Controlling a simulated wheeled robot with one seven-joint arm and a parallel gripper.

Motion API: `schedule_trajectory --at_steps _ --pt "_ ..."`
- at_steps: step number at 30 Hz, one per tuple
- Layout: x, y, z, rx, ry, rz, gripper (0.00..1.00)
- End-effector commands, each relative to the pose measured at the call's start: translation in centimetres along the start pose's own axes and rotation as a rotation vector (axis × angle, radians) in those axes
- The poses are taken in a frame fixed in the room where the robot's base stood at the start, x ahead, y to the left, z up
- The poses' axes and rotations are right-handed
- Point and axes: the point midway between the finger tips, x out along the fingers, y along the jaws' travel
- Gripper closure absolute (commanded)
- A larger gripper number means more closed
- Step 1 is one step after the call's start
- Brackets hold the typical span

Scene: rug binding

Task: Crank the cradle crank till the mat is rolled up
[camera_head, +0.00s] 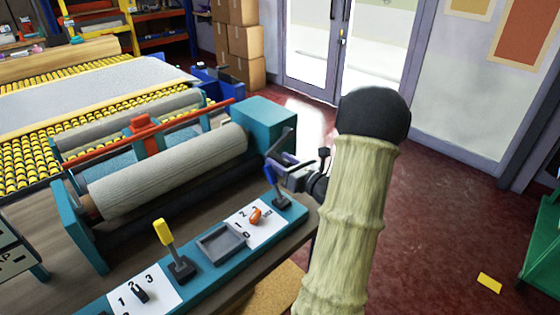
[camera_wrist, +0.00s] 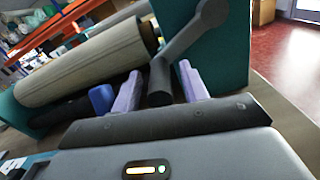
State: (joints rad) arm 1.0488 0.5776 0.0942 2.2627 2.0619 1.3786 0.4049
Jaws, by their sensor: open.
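The cradle (camera_head: 88,232) is a teal-ended frame holding a thick grey roll of mat (camera_head: 170,178), which also shows in the wrist view (camera_wrist: 85,62). The cradle crank (camera_head: 281,143) is a dark grey arm beside the teal box at the roll's right end. In the wrist view the crank (camera_wrist: 190,38) slants down to a dark handle (camera_wrist: 160,82). My gripper (camera_wrist: 160,70) is open, with one lavender finger on each side of that handle; contact cannot be told. In the head view my gripper (camera_head: 286,172) is partly hidden by my arm.
A teal control strip in front carries a blue lever (camera_head: 270,172), an orange knob (camera_head: 256,216), a grey tray (camera_head: 221,243), a yellow lever (camera_head: 164,232) and a black knob (camera_head: 138,291). A yellow roller table (camera_head: 24,150) stands behind.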

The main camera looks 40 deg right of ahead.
Motion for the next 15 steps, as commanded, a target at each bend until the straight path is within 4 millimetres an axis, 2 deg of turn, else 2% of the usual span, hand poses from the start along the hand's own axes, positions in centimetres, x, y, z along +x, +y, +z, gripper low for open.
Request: schedule_trajectory --at_steps 3,11,15 --pt "0.8 0.02 -0.02 0.001 0.0 0.0 0.56" --pt "0.93 0.0 -0.01 0.001 0.0 -0.001 0.56" --pt "0.91 0.0 -0.01 0.001 0.0 -0.001 0.79"
